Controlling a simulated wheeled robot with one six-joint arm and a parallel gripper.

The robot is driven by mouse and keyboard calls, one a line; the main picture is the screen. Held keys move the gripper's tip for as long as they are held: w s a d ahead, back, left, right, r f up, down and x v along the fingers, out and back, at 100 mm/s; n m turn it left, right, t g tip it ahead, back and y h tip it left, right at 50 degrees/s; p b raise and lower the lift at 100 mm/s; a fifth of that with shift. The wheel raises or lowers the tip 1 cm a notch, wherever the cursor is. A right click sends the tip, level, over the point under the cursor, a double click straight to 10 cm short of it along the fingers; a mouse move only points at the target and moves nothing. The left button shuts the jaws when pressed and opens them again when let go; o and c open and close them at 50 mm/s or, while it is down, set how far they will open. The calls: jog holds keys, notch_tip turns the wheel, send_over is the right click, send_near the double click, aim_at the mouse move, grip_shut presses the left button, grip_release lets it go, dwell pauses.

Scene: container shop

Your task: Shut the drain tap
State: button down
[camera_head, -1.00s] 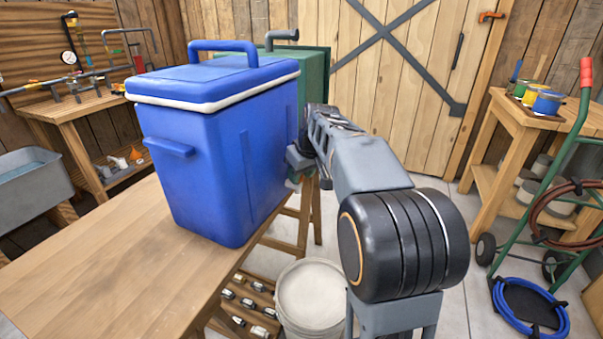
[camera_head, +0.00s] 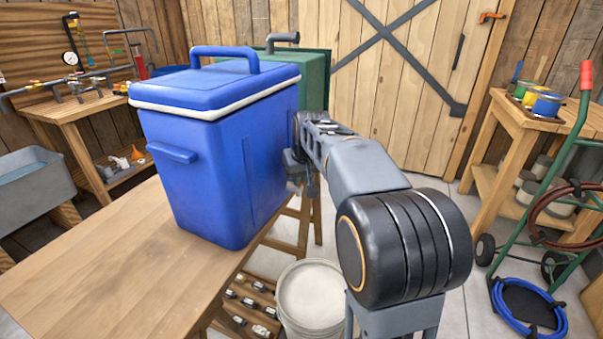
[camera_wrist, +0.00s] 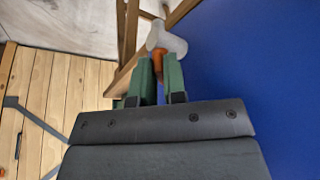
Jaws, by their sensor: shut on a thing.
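The drain tap (camera_wrist: 165,39) is a pale grey fitting with an orange lever (camera_wrist: 159,61), beside the wall of a blue cooler (camera_head: 215,150). In the wrist view, my gripper (camera_wrist: 160,72) has its green fingers on either side of the orange lever and is shut on it. The wrist view shows the cooler's blue wall (camera_wrist: 255,70) close on the right. In the head view, my gripper is at the cooler's right side, mostly hidden by my arm, and the tap cannot be made out.
The cooler stands on a wooden bench (camera_head: 110,260), lid closed. A white bucket (camera_head: 312,292) and a crate of small items (camera_head: 250,300) are below its right end. A green tank (camera_head: 315,80) stands behind. A hand truck (camera_head: 540,200) and side table are at the right.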

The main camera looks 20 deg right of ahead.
jog(key=c, duration=1.2)
grip_release()
jog(key=shift+r, duration=0.1)
jog(key=p+v, duration=0.3)
jog(key=v, duration=1)
jog(key=shift+s+r+p, duration=0.2)
jog(key=shift+r+p, duration=0.1)
